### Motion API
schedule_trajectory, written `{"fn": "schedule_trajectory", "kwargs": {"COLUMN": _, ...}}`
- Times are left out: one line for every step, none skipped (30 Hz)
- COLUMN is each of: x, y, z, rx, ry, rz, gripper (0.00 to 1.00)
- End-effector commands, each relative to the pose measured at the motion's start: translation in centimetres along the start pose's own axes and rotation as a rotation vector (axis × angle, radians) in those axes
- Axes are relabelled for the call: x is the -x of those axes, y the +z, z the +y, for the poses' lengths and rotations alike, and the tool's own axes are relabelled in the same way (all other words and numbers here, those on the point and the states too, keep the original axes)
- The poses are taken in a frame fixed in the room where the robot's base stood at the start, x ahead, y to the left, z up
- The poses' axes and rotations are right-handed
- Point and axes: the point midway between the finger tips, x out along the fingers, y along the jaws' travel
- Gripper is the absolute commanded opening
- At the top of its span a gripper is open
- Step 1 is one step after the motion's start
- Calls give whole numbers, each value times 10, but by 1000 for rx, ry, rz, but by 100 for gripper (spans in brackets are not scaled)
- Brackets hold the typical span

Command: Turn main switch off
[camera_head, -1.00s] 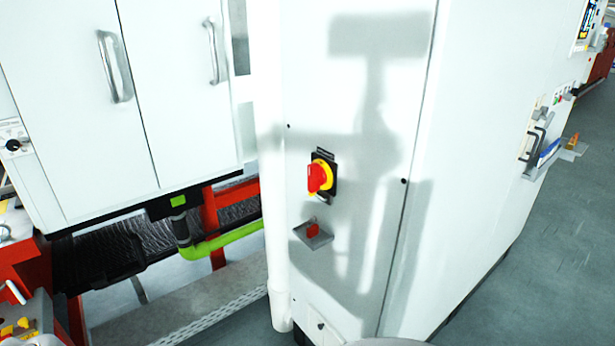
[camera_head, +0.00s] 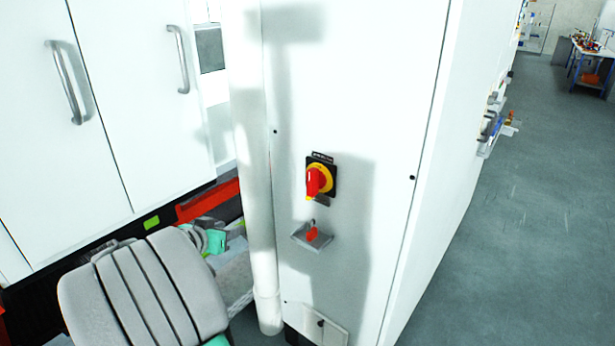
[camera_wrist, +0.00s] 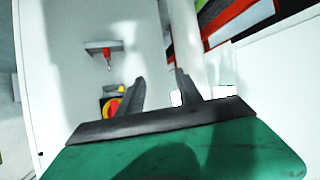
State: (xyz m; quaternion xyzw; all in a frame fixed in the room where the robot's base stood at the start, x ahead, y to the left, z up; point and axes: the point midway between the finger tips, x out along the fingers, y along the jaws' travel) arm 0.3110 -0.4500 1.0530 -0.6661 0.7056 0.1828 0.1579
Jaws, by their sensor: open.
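The main switch (camera_head: 317,181) is a red rotary handle on a yellow disc with a black plate, on the front of a white cabinet. Its handle looks roughly upright in the head view. In the wrist view, which looks turned over, the switch (camera_wrist: 112,106) is at lower left, partly hidden behind the left finger and palm edge. My gripper (camera_wrist: 160,84) is open, with two dark fingers apart and nothing between them. It is to the side of the switch, not around it. In the head view my grey arm link shows at lower left; the fingers cannot be made out there.
A small grey bracket with a red piece (camera_head: 312,234) sticks out below the switch. A white vertical pipe (camera_head: 262,200) runs along the cabinet's left edge. White doors with handles (camera_head: 65,85) stand at left. Open grey floor (camera_head: 510,230) lies at right.

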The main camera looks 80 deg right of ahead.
Motion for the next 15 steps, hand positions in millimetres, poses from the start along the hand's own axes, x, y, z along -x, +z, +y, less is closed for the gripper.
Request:
{"fn": "schedule_trajectory", "kwargs": {"x": -28, "y": -28, "z": 39, "rx": -55, "ry": 115, "rz": 105, "gripper": 42}}
{"fn": "schedule_trajectory", "kwargs": {"x": -40, "y": -44, "z": 60, "rx": -84, "ry": 170, "rz": 176, "gripper": 42}}
{"fn": "schedule_trajectory", "kwargs": {"x": -51, "y": -62, "z": 85, "rx": -109, "ry": 233, "rz": 263, "gripper": 42}}
{"fn": "schedule_trajectory", "kwargs": {"x": -56, "y": -73, "z": 100, "rx": -121, "ry": 268, "rz": 319, "gripper": 42}}
{"fn": "schedule_trajectory", "kwargs": {"x": -60, "y": -82, "z": 113, "rx": -127, "ry": 298, "rz": 368, "gripper": 42}}
{"fn": "schedule_trajectory", "kwargs": {"x": -63, "y": -90, "z": 126, "rx": -131, "ry": 325, "rz": 417, "gripper": 42}}
{"fn": "schedule_trajectory", "kwargs": {"x": -64, "y": -95, "z": 132, "rx": -132, "ry": 338, "rz": 443, "gripper": 42}}
{"fn": "schedule_trajectory", "kwargs": {"x": -65, "y": -99, "z": 136, "rx": -132, "ry": 345, "rz": 461, "gripper": 42}}
{"fn": "schedule_trajectory", "kwargs": {"x": -67, "y": -103, "z": 139, "rx": -133, "ry": 350, "rz": 473, "gripper": 42}}
{"fn": "schedule_trajectory", "kwargs": {"x": -69, "y": -105, "z": 141, "rx": -133, "ry": 351, "rz": 476, "gripper": 42}}
{"fn": "schedule_trajectory", "kwargs": {"x": -72, "y": -107, "z": 142, "rx": -132, "ry": 351, "rz": 476, "gripper": 42}}
{"fn": "schedule_trajectory", "kwargs": {"x": -78, "y": -110, "z": 144, "rx": -134, "ry": 349, "rz": 474, "gripper": 42}}
{"fn": "schedule_trajectory", "kwargs": {"x": -82, "y": -113, "z": 147, "rx": -134, "ry": 351, "rz": 474, "gripper": 42}}
{"fn": "schedule_trajectory", "kwargs": {"x": -87, "y": -115, "z": 149, "rx": -133, "ry": 350, "rz": 474, "gripper": 42}}
{"fn": "schedule_trajectory", "kwargs": {"x": -94, "y": -119, "z": 152, "rx": -134, "ry": 350, "rz": 473, "gripper": 42}}
